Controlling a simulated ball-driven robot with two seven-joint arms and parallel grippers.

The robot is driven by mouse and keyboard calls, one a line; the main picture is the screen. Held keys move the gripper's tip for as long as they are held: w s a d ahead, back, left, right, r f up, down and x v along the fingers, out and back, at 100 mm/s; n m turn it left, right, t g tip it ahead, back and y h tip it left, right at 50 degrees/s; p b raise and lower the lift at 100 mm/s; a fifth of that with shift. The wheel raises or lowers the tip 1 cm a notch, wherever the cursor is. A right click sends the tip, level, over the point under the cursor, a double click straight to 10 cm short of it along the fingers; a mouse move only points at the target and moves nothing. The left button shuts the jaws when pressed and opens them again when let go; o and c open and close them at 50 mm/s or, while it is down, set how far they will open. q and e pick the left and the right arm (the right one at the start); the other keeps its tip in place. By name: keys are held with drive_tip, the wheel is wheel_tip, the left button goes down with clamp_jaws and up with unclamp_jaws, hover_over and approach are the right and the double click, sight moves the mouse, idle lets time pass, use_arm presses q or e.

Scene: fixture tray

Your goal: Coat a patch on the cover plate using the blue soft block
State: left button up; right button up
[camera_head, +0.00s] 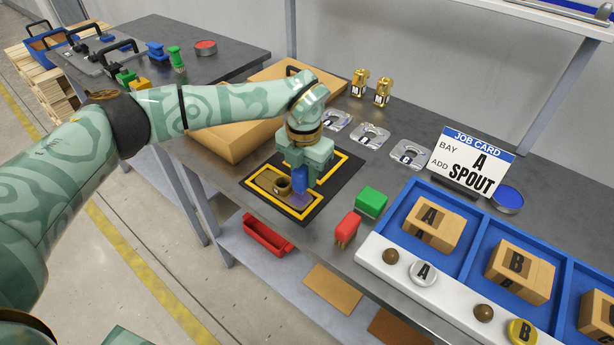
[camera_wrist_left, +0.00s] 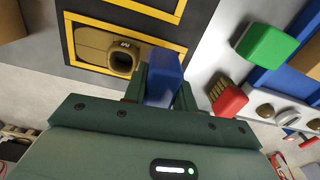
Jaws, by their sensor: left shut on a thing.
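The brass-coloured cover plate (camera_head: 264,181) lies on a black mat inside a yellow outline, with a raised round collar (camera_head: 283,185) on it. It also shows in the left wrist view (camera_wrist_left: 94,42). My left gripper (camera_head: 302,168) points down over the right part of the outlined area, shut on the blue soft block (camera_head: 300,180). In the left wrist view the block (camera_wrist_left: 164,78) sits between the fingers, just right of the collar. A bluish-purple area (camera_head: 299,201) shows below the block; I cannot tell whether it is a coated patch. My right gripper is not in view.
A green block (camera_head: 371,201) and a red brush (camera_head: 347,228) stand right of the mat. A blue round pad (camera_head: 507,199) is near the job card (camera_head: 472,161). Blue bays (camera_head: 468,257) hold boxes at right.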

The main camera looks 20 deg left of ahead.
use_arm(q)
drive_tip(key=shift+r+p, duration=0.3)
drive_tip(key=shift+r, duration=0.35)
drive_tip(key=shift+w+r+p, duration=0.2)
drive_tip(key=shift+r+p, duration=0.4)
drive_tip(key=shift+r, duration=0.1)
drive_tip(key=shift+s+r+p, duration=0.1)
drive_tip(key=shift+r+p, duration=0.7)
drive_tip(key=shift+r, duration=0.15)
drive_tip(key=shift+f, duration=0.1)
